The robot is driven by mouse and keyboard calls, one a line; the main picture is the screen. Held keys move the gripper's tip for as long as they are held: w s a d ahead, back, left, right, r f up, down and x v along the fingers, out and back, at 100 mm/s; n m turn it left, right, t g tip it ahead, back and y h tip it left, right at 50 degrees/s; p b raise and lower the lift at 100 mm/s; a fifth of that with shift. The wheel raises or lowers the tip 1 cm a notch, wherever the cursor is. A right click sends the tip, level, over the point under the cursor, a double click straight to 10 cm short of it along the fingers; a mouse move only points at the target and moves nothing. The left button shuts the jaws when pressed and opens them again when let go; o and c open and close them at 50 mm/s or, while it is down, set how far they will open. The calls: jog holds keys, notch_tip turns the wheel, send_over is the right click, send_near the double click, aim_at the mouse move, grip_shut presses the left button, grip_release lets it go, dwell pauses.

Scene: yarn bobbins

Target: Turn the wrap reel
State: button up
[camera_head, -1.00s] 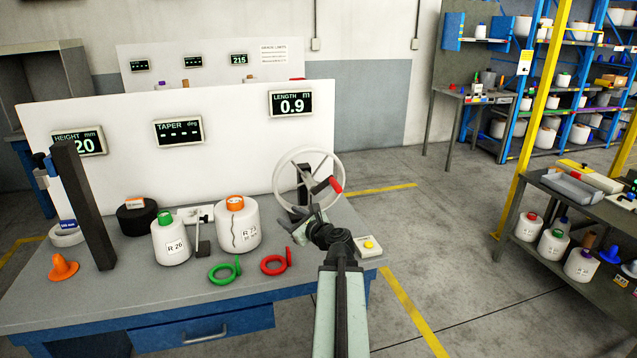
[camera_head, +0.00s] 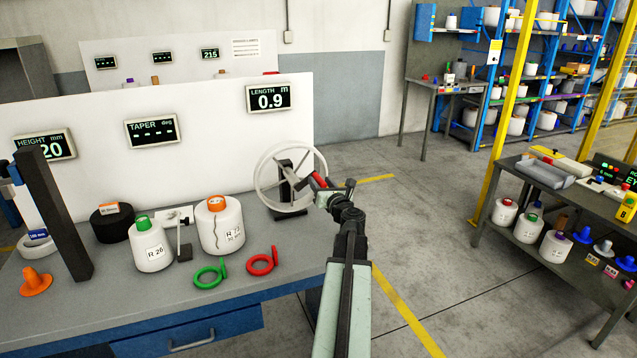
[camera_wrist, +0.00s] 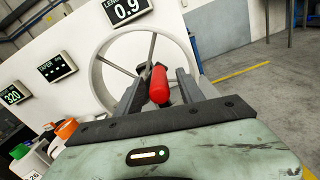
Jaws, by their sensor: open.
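The wrap reel (camera_head: 262,190) is a white spoked wheel on a dark post at the right end of the bench. It also shows in the wrist view (camera_wrist: 92,78). Its red crank handle (camera_wrist: 158,84) lies between the two fingers of my gripper (camera_wrist: 157,82) in the wrist view. In the head view my gripper (camera_head: 318,186) is at the reel's right side, by the red handle (camera_head: 319,180). The fingers stand apart on either side of the handle; I cannot tell whether either touches it. The length display (camera_head: 269,97) above the reel reads 0.9 m.
Two white bobbins, one with a green cap (camera_head: 151,247) and one with an orange cap (camera_head: 221,226), stand left of the reel. A green ring (camera_head: 209,274) and a red ring (camera_head: 262,261) lie in front. A dark post (camera_head: 52,212) stands farther left. Open floor lies right of the bench.

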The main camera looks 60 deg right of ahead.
jog(key=shift+w+d, duration=0.35)
jog(key=shift+w, duration=0.1)
grip_shut()
jog(key=shift+s, duration=0.1)
dwell(1.0)
